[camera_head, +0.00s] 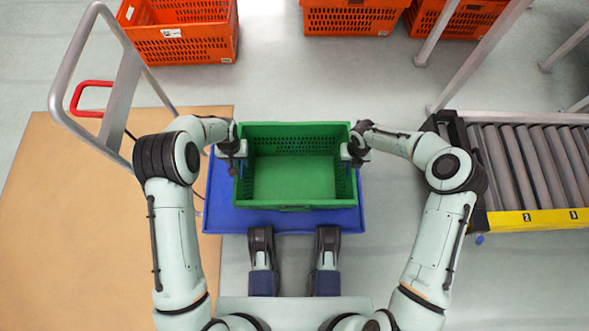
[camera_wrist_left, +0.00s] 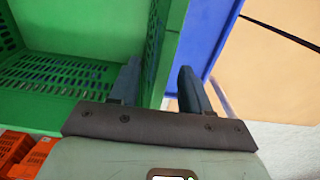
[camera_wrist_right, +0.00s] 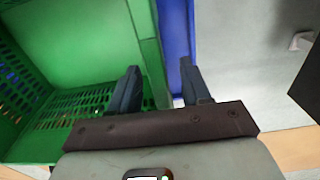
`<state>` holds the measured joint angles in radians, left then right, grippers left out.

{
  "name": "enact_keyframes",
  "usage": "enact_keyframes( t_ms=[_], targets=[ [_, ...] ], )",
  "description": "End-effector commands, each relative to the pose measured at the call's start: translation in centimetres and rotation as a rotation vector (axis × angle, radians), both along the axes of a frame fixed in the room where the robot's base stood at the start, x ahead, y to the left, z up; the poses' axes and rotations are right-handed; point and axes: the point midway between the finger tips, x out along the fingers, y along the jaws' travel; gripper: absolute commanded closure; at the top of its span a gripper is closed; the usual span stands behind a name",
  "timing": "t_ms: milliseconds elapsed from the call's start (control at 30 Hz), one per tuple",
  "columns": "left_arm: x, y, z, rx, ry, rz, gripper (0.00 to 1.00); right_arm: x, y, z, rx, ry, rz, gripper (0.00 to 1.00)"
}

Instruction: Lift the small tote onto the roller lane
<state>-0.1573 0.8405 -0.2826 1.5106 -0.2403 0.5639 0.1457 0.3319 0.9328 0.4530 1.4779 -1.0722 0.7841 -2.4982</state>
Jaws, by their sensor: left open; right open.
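The small tote is a green open crate (camera_head: 293,202) with slotted walls, standing empty on a blue surface (camera_head: 285,219). The roller lane (camera_head: 535,160) is at the right, with grey rollers and a yellow front edge. My left gripper (camera_head: 236,166) is open at the tote's left wall; in the left wrist view its fingers (camera_wrist_left: 158,88) stand either side of that wall. My right gripper (camera_head: 350,160) is open at the right wall; in the right wrist view its fingers (camera_wrist_right: 158,88) stand either side of it. I cannot tell whether any finger touches the tote.
A trolley handle (camera_head: 75,60) with a red grip rises at the left, beside a tan board (camera_head: 90,200). Orange totes (camera_head: 195,45) stand at the back. Grey frame posts (camera_head: 475,55) rise behind the lane. Grey floor lies between the tote and the lane.

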Motion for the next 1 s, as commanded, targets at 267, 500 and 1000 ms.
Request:
enact_keyframes(
  t_ms=[267,500,1000],
  targets=[
    [-0.03,0.03,-1.11,0.0,0.001,0.001,0.53,-0.03,-0.01,-1.11,0.0,0.0,-0.001,0.52],
    [-0.03,0.03,-1.09,0.0,0.001,0.0,0.69,-0.03,0.0,-1.09,0.0,0.0,-0.001,0.69],
    [-0.03,-0.05,-1.06,-0.001,0.001,0.0,1.0,-0.02,0.04,-1.05,0.0,0.0,0.0,1.0]
  ],
)
